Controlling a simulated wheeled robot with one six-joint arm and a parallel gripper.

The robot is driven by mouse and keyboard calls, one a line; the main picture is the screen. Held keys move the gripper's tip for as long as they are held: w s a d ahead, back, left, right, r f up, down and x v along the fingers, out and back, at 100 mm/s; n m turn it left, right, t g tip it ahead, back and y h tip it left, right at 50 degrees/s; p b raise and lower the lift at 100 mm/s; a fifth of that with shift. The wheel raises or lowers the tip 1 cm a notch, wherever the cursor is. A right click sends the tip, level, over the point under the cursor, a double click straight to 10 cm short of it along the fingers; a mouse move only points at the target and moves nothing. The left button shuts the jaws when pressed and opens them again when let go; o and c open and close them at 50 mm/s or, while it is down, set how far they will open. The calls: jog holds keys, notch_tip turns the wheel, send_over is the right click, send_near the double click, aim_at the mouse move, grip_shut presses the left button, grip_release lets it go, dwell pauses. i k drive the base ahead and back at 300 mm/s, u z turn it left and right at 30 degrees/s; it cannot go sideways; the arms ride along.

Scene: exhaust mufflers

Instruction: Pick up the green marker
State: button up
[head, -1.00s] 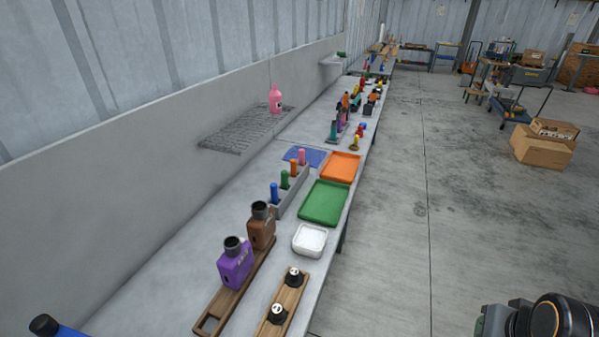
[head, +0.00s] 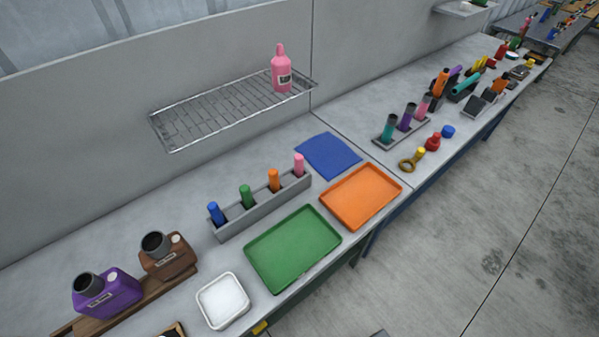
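The green marker (head: 246,196) stands upright in a grey rack (head: 262,209) on the workbench. In the rack, a blue marker (head: 215,212) is to its left, and an orange marker (head: 274,180) and a pink marker (head: 299,165) are to its right. The lower parts of the markers are hidden inside the rack. My gripper is not in view.
In front of the rack lie a green tray (head: 293,247) and an orange tray (head: 361,196). A wire shelf (head: 232,109) with a pink bottle (head: 281,72) hangs behind. Open floor (head: 500,240) lies right.

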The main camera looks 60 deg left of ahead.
aim_at(245, 190)
jog(key=i, duration=0.6)
jog(key=u, duration=3.65)
jog(key=i, duration=0.5)
